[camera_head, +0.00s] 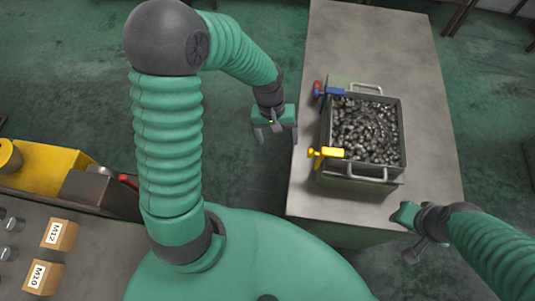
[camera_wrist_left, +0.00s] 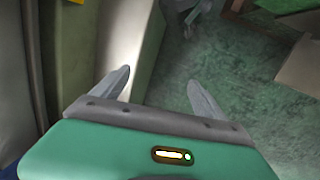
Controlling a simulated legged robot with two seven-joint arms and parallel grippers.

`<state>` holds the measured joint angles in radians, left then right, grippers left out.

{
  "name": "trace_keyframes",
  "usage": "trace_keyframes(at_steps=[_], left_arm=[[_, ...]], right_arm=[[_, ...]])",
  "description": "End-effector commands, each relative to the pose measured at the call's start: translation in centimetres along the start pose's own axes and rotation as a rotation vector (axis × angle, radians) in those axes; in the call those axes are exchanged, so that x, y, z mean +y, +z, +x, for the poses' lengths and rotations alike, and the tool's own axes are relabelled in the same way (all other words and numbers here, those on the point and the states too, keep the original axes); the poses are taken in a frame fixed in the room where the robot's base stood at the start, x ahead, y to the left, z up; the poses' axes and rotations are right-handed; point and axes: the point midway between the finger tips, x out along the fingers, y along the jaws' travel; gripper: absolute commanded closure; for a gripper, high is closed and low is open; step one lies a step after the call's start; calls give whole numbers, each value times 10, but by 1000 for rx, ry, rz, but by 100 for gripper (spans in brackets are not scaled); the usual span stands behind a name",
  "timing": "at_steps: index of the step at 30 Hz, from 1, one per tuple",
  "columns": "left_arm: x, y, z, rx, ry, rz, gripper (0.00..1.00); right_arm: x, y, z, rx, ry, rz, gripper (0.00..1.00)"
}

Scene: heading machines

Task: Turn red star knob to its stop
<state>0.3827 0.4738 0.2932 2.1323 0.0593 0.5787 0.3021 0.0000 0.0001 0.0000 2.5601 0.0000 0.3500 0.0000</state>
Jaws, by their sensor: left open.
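A small red knob-like part (camera_head: 317,88) sits at the end of a blue clamp (camera_head: 331,92) on the back left corner of a metal bin; its star shape is too small to make out. A red part (camera_head: 129,181) also shows at the left, beside the yellow machine, partly hidden by my left arm. My left gripper (camera_head: 276,136) is open and empty, left of the bin and apart from both red parts. Its two spread fingers (camera_wrist_left: 158,84) show in the left wrist view with nothing between them. My right gripper (camera_head: 411,250) is by the table's right front; its jaw gap is unclear.
The bin (camera_head: 354,181) holds many dark metal pieces and stands on a grey table (camera_head: 372,42). A yellow clamp (camera_head: 326,153) sits at its front left. At the left are a yellow machine (camera_head: 45,166) and boxes marked M12 (camera_head: 60,234) and M10 (camera_head: 42,277). Green floor lies open behind.

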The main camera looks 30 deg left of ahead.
Motion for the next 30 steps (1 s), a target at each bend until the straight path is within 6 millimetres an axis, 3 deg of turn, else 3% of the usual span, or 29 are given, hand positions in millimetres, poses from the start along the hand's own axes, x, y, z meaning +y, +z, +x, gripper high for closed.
trace_keyframes(at_steps=[6, 13, 30], left_arm=[[-13, 30, -8, 141, -80, 250, 17], [-21, 56, -16, 246, -106, 439, 17], [-23, 64, -18, 271, -107, 487, 17]], right_arm=[[0, 5, 22, 0, 0, 0, 64], [0, 8, 34, 0, 0, 0, 64], [0, 8, 35, 0, 0, 0, 64]])
